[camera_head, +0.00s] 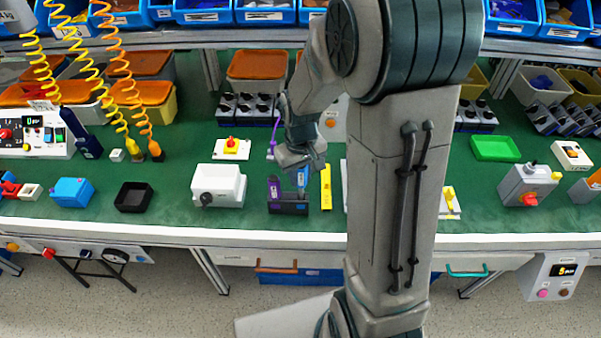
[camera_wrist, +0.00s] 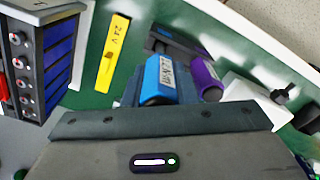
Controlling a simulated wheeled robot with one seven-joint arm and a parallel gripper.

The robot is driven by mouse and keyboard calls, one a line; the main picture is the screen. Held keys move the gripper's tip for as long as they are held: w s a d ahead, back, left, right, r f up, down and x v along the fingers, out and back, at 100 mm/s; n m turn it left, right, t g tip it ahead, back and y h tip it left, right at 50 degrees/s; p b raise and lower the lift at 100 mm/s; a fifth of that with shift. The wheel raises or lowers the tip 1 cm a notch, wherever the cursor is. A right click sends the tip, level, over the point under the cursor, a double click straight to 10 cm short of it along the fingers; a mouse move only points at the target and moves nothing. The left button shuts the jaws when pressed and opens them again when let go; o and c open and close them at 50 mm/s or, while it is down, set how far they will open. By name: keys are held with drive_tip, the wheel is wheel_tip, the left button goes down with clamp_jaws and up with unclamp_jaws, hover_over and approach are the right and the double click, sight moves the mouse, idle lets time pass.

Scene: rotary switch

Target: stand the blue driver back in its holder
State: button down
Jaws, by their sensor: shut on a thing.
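My gripper (camera_head: 302,166) is shut on the blue driver (camera_head: 302,180), which is roughly upright below it. The dark holder (camera_head: 288,208) stands on the green bench top, right under the driver. The purple driver (camera_head: 273,188) stands in the holder's left side, and its handle (camera_wrist: 207,80) is beside the blue one in the wrist view. The blue driver is over the holder's right side; I cannot tell how deep its shaft sits.
A yellow 24V block (camera_head: 326,187) lies close to the right of the holder. A white box with a dark knob (camera_head: 217,185) stands to the left. A black tray (camera_head: 133,197) is farther left. The bench's white front edge (camera_head: 270,239) is near the holder.

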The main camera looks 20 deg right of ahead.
sight(300, 188)
drive_tip(key=shift+f+b, duration=2.1)
drive_tip(key=shift+f, duration=0.65)
drive_tip(key=c, duration=1.1)
unclamp_jaws()
wheel_tip(300, 188, up, 14)
